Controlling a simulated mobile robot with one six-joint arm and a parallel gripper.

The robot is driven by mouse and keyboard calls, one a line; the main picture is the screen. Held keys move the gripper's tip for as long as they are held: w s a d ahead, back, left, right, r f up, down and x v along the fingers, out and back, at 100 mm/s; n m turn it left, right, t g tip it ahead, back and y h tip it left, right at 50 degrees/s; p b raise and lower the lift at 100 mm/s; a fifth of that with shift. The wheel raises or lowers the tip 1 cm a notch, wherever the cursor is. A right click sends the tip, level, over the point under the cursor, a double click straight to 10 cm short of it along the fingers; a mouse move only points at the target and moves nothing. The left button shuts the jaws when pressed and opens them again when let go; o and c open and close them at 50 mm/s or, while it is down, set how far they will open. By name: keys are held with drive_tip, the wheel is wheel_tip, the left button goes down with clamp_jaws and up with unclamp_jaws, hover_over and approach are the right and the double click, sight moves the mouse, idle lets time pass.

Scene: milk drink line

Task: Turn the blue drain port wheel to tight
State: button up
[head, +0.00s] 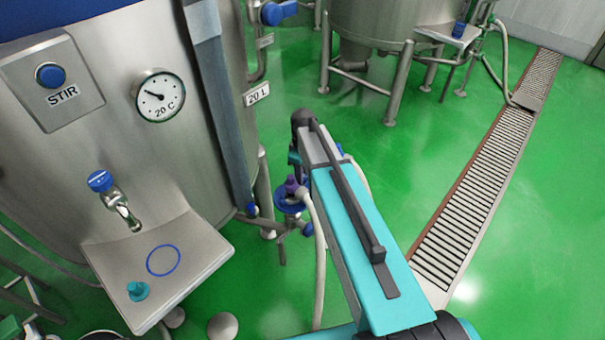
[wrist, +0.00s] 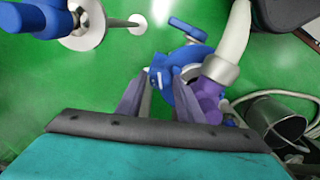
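The blue drain port wheel (wrist: 180,58) is in the wrist view, right of centre, beside a metal hose coupling and a purple part. White marks show on its left edge. In the head view the wheel (head: 288,206) is low beside the tank, partly covered by the purple part and the hose. My gripper (wrist: 152,82) is open, with its two fingers apart and green floor showing between them. The right finger's tip is at the wheel's left edge; I cannot tell whether they touch.
A pale hose (head: 319,250) hangs close beside my arm. The steel tank (head: 120,60) and its tap shelf (head: 200,262) stand at left. A blue-handled metal fitting (wrist: 85,22) is at upper left in the wrist view. Floor right of my arm is clear up to the drain grate (head: 480,170).

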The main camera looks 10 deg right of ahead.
drive_tip(key=c, duration=0.8)
drive_tip(key=shift+o, duration=0.2)
drive_tip(key=shift+m, duration=0.4)
drive_tip(key=m, duration=0.5)
drive_tip(key=shift+w, duration=0.1)
drive_tip(key=m, duration=0.5)
drive_tip(key=shift+d+b, duration=0.2)
drive_tip(key=shift+b, duration=0.1)
drive_tip(key=m, duration=0.6)
drive_tip(key=shift+m, duration=0.3)
drive_tip(key=m, duration=0.6)
drive_tip(key=shift+d+m, duration=0.15)
drive_tip(key=shift+m, duration=0.15)
